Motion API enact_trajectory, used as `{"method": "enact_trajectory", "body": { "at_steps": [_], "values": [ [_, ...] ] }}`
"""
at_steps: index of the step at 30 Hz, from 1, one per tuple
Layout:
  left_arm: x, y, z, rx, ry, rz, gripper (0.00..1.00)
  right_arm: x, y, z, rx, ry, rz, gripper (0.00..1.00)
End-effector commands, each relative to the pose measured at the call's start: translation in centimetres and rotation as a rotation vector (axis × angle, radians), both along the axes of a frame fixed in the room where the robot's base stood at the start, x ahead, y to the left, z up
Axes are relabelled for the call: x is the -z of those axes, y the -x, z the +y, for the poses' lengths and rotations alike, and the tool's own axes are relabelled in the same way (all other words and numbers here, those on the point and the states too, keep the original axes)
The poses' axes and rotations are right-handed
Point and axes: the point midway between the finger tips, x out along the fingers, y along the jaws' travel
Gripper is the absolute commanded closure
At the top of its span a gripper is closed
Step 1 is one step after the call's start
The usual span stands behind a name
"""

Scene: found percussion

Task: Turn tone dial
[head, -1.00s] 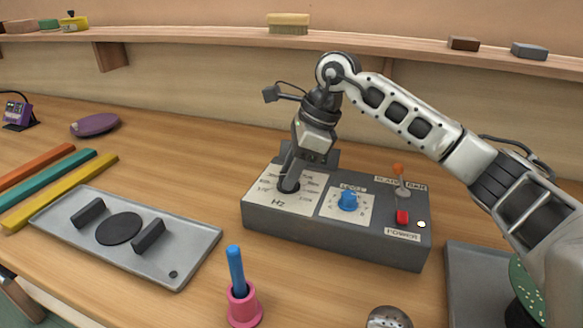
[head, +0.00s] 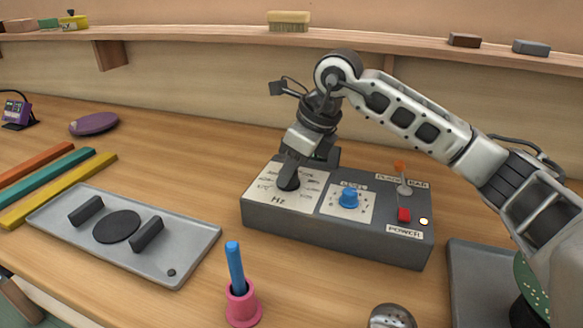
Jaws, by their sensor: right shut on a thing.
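A grey control box (head: 300,217) stands on the wooden bench. On its left is a white scale plate marked Hz (head: 281,198) with a dark tone dial (head: 288,184) at its middle. My right gripper (head: 289,176) reaches down from above and is shut on the dial. Its fingers hide much of the dial. To the right are a blue level knob (head: 348,197), a red power switch (head: 404,215) and a lamp (head: 423,222) that looks pale yellow. An orange-tipped lever (head: 402,180) stands behind the switch. My left gripper is not in view.
A grey tray (head: 190,262) with two dark blocks and a black disc lies left of the box. A pink holder with a blue stick (head: 241,300) stands in front. Coloured bars (head: 62,190) lie far left. A shelf (head: 200,36) runs along the back wall.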

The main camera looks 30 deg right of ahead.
Motion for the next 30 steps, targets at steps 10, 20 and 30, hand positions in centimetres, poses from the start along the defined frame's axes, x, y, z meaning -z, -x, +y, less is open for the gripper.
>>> {"method": "enact_trajectory", "body": {
  "at_steps": [10,20,30],
  "values": [
    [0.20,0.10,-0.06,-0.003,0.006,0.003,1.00,-0.07,0.02,0.01,0.084,0.000,-0.001,0.89],
    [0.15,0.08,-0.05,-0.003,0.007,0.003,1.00,-0.09,0.01,0.00,0.086,0.000,-0.001,0.89],
    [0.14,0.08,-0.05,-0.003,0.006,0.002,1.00,-0.06,0.02,0.02,0.086,0.001,-0.001,0.45]
  ]
}}
